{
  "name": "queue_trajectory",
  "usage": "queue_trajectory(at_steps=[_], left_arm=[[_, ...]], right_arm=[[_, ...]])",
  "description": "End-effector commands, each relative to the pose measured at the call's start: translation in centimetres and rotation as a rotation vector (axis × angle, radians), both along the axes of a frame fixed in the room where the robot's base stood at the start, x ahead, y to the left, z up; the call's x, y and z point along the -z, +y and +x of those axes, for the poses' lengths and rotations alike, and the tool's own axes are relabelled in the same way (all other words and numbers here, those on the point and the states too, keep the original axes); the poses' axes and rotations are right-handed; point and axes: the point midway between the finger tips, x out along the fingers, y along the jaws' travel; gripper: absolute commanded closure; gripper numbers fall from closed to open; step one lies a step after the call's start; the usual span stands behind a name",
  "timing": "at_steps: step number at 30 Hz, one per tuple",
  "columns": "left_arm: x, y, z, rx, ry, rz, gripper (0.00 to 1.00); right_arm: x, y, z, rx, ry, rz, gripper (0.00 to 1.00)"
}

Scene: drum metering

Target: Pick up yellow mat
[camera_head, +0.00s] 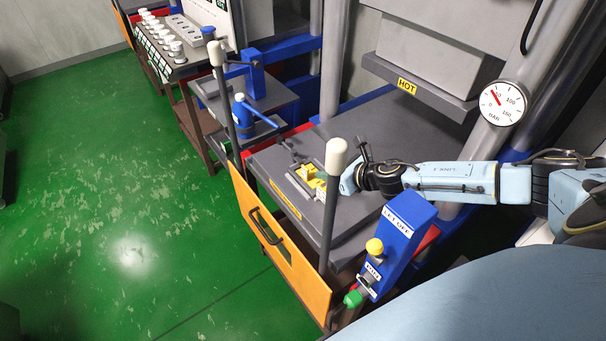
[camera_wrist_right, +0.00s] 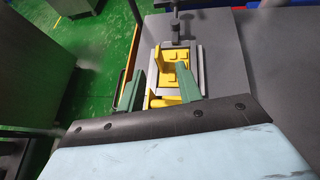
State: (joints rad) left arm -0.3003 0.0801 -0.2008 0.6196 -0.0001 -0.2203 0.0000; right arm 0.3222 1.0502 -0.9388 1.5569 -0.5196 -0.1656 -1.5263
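The yellow mat (camera_head: 309,176) lies in a grey tray-like fixture (camera_wrist_right: 200,64) on the dark press bed. In the right wrist view the mat (camera_wrist_right: 174,73) shows as a yellow piece with raised ribs or blocks. My right gripper (camera_wrist_right: 162,72) is over the near part of the fixture, its two green fingers spread apart. The right finger overlaps the mat in this view; I cannot tell whether it touches. A yellow bar (camera_wrist_right: 163,101) shows between the fingers, nearer the wrist. In the head view the gripper's fingers are mostly hidden. My left gripper is not in view.
An orange front panel (camera_head: 280,232) with a handle edges the bed. A white-capped post (camera_head: 332,200) stands close to my right gripper. A blue control box (camera_head: 398,240) is nearby. A block marked HOT (camera_head: 425,75) hangs over the back. Dark bed surface (camera_wrist_right: 240,60) is clear to the right.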

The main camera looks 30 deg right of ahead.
Motion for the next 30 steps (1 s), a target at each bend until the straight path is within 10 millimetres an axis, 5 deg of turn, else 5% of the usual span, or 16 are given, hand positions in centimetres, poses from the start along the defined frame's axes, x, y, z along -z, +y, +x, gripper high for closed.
queue_trajectory(at_steps=[15,24,30], left_arm=[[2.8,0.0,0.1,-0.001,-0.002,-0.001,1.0],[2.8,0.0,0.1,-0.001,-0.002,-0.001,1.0],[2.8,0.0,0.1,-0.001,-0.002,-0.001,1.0]], right_arm=[[3.3,2.1,5.1,0.0,-0.004,0.007,0.65],[3.3,2.2,5.5,0.0,-0.003,0.007,0.65],[3.3,2.2,5.5,0.0,-0.003,0.008,0.89]])
